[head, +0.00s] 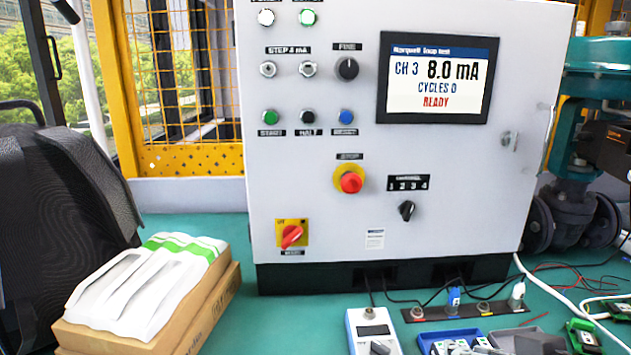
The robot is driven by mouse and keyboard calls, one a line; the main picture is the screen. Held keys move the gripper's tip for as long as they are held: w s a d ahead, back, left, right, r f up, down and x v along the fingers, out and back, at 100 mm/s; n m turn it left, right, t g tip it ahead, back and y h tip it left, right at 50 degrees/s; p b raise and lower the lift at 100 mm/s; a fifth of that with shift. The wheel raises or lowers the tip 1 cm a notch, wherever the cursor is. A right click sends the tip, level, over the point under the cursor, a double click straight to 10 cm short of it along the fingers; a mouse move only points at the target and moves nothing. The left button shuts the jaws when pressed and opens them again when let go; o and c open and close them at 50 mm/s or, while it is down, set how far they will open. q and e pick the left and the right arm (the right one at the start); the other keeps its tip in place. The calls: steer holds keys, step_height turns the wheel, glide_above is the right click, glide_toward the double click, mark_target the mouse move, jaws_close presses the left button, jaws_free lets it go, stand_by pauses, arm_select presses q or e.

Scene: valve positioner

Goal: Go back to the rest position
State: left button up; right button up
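Neither of my grippers shows in the head view, and no part of my arms is clearly in sight. The control cabinet (300,190) stands upright in the middle, light grey on a black plinth. Its screen (436,85) reads CH 3, 8.0 mA, CYCLES 0, READY. Below the screen are a red mushroom button (351,182) on a yellow ring and a black channel selector (407,210). A red rotary switch (291,236) on a yellow plate sits at the lower left.
A handheld meter (372,330), a blue tray (450,338) and a terminal strip (465,310) with leads lie at the front right. Cardboard with white-green packs (150,280) is at the left, beside a black chair (65,200). A green valve (590,80) stands right.

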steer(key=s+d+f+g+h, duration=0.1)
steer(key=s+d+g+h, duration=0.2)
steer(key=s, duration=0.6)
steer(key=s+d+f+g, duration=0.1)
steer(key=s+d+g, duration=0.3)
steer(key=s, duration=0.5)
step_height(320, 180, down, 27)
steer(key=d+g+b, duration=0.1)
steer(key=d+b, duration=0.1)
steer(key=b, duration=0.1)
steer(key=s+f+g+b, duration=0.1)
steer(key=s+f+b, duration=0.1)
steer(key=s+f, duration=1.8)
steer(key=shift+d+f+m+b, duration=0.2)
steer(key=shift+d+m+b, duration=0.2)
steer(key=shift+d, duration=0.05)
